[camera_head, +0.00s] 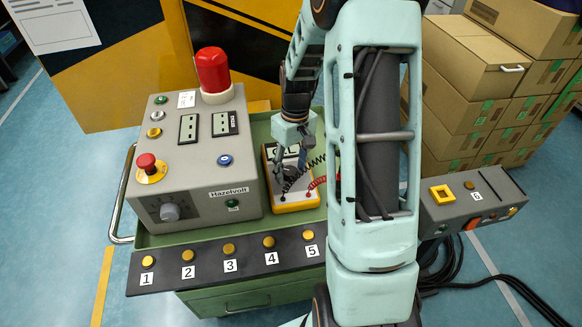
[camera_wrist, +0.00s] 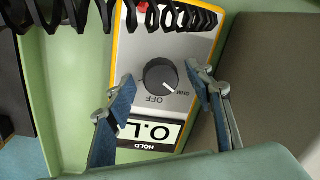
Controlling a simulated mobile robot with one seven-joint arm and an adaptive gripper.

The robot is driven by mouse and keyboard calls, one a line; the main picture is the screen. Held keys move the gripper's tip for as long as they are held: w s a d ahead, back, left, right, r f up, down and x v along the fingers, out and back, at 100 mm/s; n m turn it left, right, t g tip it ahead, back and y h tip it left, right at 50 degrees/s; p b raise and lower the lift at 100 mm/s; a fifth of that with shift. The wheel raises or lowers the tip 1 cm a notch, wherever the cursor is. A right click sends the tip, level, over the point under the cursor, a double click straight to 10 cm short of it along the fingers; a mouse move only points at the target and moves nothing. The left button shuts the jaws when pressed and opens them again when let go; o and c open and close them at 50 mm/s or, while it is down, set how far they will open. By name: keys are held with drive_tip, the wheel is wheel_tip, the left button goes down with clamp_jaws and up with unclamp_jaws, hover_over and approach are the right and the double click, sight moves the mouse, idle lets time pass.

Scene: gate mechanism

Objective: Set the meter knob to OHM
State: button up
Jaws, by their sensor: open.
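The yellow-edged meter (camera_head: 296,204) lies on the green cart beside the grey console, partly hidden by my arm in the head view. In the wrist view the meter (camera_wrist: 205,45) appears upside down. Its round black knob (camera_wrist: 160,75) has a white pointer mark aimed to the lower right, toward a small label that seems to read OHM. The OFF label is just below the knob. The display (camera_wrist: 150,134) reads O.L beside HOLD. My gripper (camera_wrist: 163,87) is open, with one blue-padded finger on each side of the knob, apart from it. It also shows above the meter in the head view (camera_head: 293,160).
Coiled black and red leads (camera_head: 317,182) run across the meter's end. The grey console (camera_head: 195,165) with a red dome lamp (camera_head: 213,70) stands close on the left. A numbered button strip (camera_head: 228,257) runs along the front. Stacked boxes (camera_head: 480,90) stand at right.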

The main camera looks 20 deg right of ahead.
sight(293, 169)
drive_tip(key=shift+r, duration=0.1)
wheel_tip(293, 169, up, 12)
drive_tip(key=shift+d, duration=0.35)
drive_tip(key=shift+w, duration=0.1)
idle(0.5)
